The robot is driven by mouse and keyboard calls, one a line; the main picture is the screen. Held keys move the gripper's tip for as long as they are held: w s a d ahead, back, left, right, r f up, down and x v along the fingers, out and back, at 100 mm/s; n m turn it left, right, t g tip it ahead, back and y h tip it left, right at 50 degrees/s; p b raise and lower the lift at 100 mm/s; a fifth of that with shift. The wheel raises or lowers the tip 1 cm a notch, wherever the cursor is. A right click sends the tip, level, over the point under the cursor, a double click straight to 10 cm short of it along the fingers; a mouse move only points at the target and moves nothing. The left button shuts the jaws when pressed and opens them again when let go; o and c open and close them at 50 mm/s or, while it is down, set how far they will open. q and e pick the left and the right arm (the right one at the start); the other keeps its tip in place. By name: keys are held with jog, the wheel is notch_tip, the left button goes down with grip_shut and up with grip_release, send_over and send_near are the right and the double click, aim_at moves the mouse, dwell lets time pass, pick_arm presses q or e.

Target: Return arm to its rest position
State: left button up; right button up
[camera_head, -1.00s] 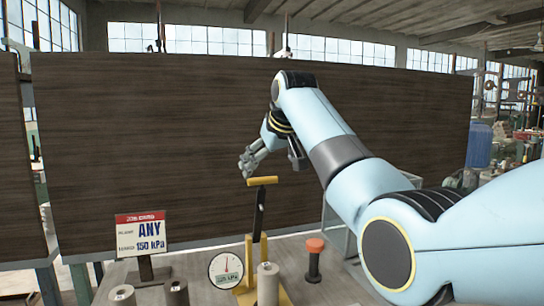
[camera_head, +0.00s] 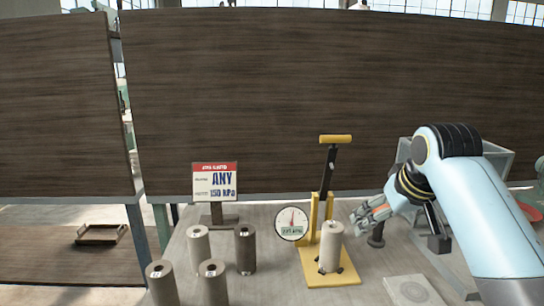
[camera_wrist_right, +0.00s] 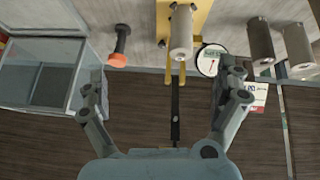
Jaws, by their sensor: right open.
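My right gripper (camera_head: 368,214) is in the head view, right of the yellow press (camera_head: 329,279), with its arm coming in from the right. In the right wrist view the gripper (camera_wrist_right: 165,85) has its fingers wide apart with nothing between them. The press has a dark lever with a yellow handle (camera_head: 335,139). A pale cylinder (camera_head: 331,246) stands on the press base. The wrist view shows the lever (camera_wrist_right: 175,115) beyond the open fingers; I cannot tell the exact distance. My left gripper is not in view.
A round gauge (camera_head: 291,224) is beside the press. A sign (camera_head: 215,181) stands behind several grey cylinders (camera_head: 212,284). An orange-topped dark knob (camera_wrist_right: 119,48) and an open-topped bin (camera_wrist_right: 50,75) are near my right arm. A pale square plate (camera_head: 410,291) lies at front right.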

jog(key=s+d+f+g, duration=0.1)
jog(key=s+f, duration=0.2)
jog(key=s, duration=0.8)
jog(key=s+d+f+g, duration=0.1)
jog(key=s+f, duration=0.1)
jog(key=s, duration=1)
jog(key=s+d+f+g, duration=0.1)
jog(key=s+f, duration=0.2)
jog(key=s, duration=0.8)
notch_tip(320, 180, down, 38)
jog(key=s+d+g+b, duration=0.1)
jog(key=s+d+b, duration=0.15)
jog(key=b, duration=0.85)
jog(key=s+f+m+g+b, duration=0.1)
jog(key=s+f+b, duration=0.6)
jog(key=s+f, duration=1.1)
notch_tip(320, 180, down, 4)
jog(key=shift+d+f+g, duration=0.1)
jog(key=shift+d+g, duration=0.2)
jog(key=shift+d, duration=0.1)
